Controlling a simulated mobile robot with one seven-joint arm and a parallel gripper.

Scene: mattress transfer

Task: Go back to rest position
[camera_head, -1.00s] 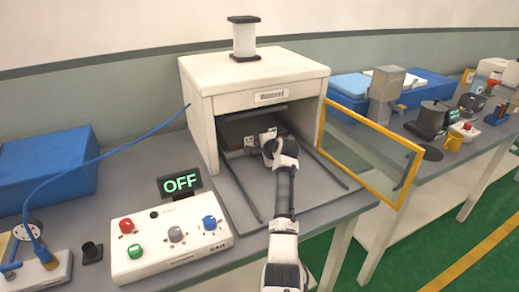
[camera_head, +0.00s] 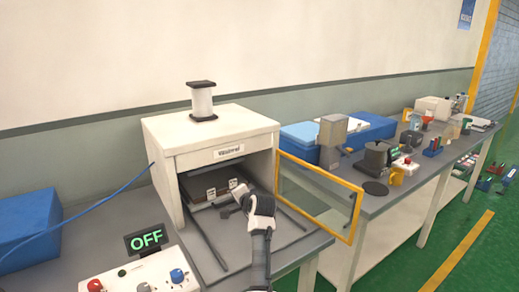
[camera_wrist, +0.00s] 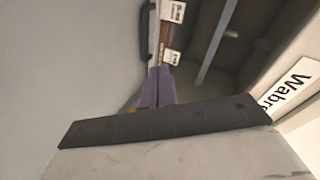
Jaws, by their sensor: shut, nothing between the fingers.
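My gripper (camera_head: 228,208) is shut and empty in front of the open white box-shaped machine (camera_head: 165,145). A dark tray-like piece (camera_head: 203,187) with small white labels lies inside the machine, just behind the gripper in the picture. In the wrist view, the closed purple fingers (camera_wrist: 155,90) point toward the labelled piece (camera_wrist: 160,40), with nothing held between them. The machine's nameplate (camera_wrist: 287,88) shows at the right of the wrist view.
The yellow-framed glass door (camera_head: 318,178) stands open right of the machine. A control box (camera_head: 140,275) and a display reading OFF (camera_head: 145,241) stand at front left. A blue box (camera_head: 25,222) is at far left. A spool (camera_head: 202,101) stands on top.

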